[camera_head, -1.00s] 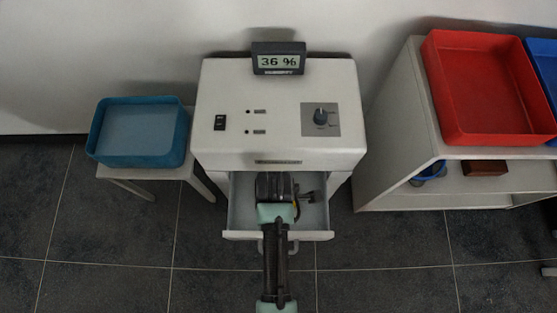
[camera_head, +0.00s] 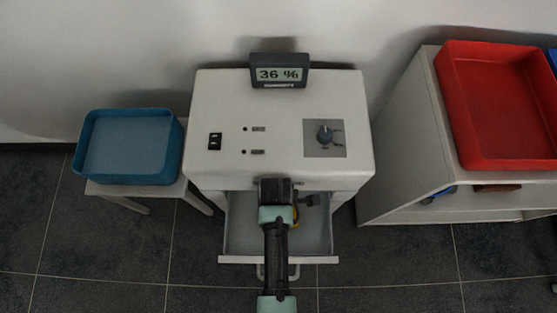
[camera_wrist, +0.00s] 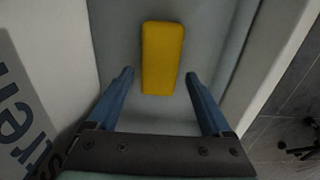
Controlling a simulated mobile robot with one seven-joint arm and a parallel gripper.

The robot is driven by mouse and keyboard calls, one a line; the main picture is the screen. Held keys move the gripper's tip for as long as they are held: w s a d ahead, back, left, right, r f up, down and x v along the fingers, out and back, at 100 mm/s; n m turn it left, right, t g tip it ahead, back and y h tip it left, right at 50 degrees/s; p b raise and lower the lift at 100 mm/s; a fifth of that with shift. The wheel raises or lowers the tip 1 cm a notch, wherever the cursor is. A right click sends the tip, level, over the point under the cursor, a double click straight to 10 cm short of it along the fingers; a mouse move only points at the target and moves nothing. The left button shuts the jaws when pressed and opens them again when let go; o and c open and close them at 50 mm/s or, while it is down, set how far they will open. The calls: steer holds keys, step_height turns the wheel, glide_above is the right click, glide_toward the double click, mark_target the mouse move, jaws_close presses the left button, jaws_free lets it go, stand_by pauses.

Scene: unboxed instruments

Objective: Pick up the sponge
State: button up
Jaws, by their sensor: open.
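The yellow sponge (camera_wrist: 162,58) lies flat in the open drawer, upright in the wrist view and just beyond my fingertips. In the head view only a sliver of yellow shows beside my wrist, and the arm hides most of it. My gripper (camera_wrist: 160,77) is open, with one blue finger on either side of the sponge's near end in the picture. The fingers appear apart from the sponge. The pulled-out drawer (camera_head: 240,239) belongs to a white cabinet (camera_head: 275,110), and its walls (camera_wrist: 240,45) flank the gripper.
A humidity display (camera_head: 279,72) reading 36 % stands on the cabinet. A blue tray (camera_head: 130,172) sits on a small table at left. A red tray (camera_head: 505,160) sits on a white shelf (camera_head: 395,150) at right. Dark floor tiles lie in front.

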steer(key=f+b, duration=0.2)
steer(key=f, duration=0.1)
steer(key=f+b, duration=0.1)
steer(key=f, duration=0.1)
steer(key=shift+d+f, duration=0.1)
steer(key=shift+d, duration=0.15)
steer(key=c, duration=1.1)
steer(key=shift+r, duration=0.2)
